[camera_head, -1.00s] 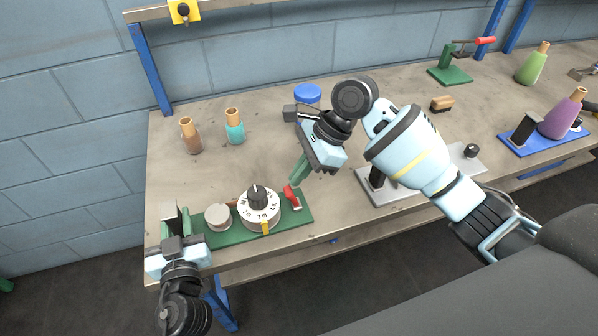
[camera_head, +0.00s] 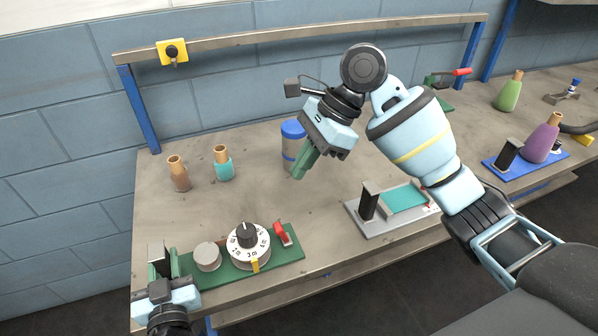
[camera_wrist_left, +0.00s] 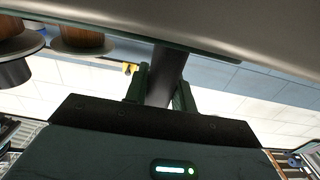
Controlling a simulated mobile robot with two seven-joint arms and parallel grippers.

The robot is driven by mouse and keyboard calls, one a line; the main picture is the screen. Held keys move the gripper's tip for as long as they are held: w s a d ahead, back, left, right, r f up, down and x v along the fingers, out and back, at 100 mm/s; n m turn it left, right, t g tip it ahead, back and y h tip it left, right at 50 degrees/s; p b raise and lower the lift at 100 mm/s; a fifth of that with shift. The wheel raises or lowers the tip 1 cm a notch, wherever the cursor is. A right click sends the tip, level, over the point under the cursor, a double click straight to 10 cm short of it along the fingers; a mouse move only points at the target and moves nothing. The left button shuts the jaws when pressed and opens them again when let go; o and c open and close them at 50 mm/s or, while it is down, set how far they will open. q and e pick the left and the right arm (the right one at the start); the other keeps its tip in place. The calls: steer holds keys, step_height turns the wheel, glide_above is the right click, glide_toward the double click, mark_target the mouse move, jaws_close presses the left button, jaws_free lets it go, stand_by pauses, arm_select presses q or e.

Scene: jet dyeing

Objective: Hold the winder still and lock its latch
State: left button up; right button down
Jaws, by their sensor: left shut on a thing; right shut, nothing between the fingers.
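The winder is a green base (camera_head: 275,249) near the table's front left edge. It carries a white dial with a black knob (camera_head: 248,240), a grey round cap (camera_head: 207,256) and a yellow pointer (camera_head: 255,265). A red latch (camera_head: 283,235) is at its right end; I cannot tell whether it is fully down. My left gripper (camera_head: 167,262) is shut on a dark upright post at the base's left end; the post (camera_wrist_left: 165,78) shows between the green fingers in the left wrist view. My right gripper (camera_head: 300,172) is shut and empty, above the table and apart from the latch.
A blue-lidded jar (camera_head: 292,146) stands behind my right gripper. Brown (camera_head: 179,174) and teal (camera_head: 223,164) bottles stand at the back left. A grey plate with a teal panel (camera_head: 404,199) lies to the right. The table between winder and bottles is clear.

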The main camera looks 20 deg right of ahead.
stand_by(0.3)
arm_select(q)
steer(key=o, duration=1.1)
steer(key=shift+r, duration=0.15)
step_height(320, 180, up, 10)
steer(key=shift+f, duration=0.1)
steer(key=shift+f, duration=0.1)
